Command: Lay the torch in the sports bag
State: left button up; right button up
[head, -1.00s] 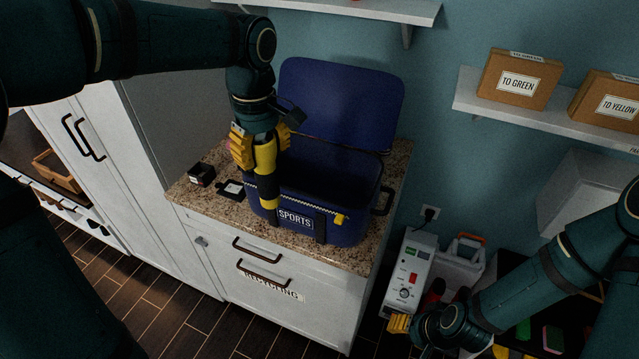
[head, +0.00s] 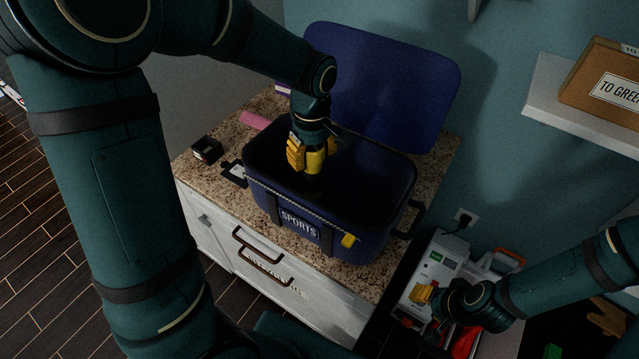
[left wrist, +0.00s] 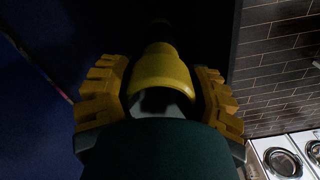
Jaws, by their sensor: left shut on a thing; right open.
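The sports bag (head: 370,235) is a dark blue, open-topped case with a "SPORTS" label, standing on the speckled countertop. Its lid (head: 390,85) stands raised at the back. My left gripper (head: 308,160) is over the bag's opening, shut on the yellow and black torch (head: 316,160). The torch points down, and its lower end is lost in the dark interior. In the left wrist view the torch (left wrist: 162,72) sits between both yellow fingers. My right gripper (head: 428,294) is open and empty, low at the right, near the white appliance.
A small black box (head: 207,150) and a pink item (head: 254,121) lie on the countertop (head: 190,171) left of the bag. A shelf (head: 550,110) with a cardboard box (head: 605,85) is at upper right. A white appliance (head: 437,262) stands on the floor right of the counter.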

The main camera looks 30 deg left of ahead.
aim_at(313, 175)
pick_arm(q)
jog(key=shift+f, duration=0.85)
jog(key=shift+s+f, duration=0.15)
jog(key=shift+f, duration=2.25)
jog(key=shift+f+b, duration=0.1)
jog(key=shift+b, duration=0.2)
jog(key=o, duration=1.3)
jog(key=shift+o, duration=0.2)
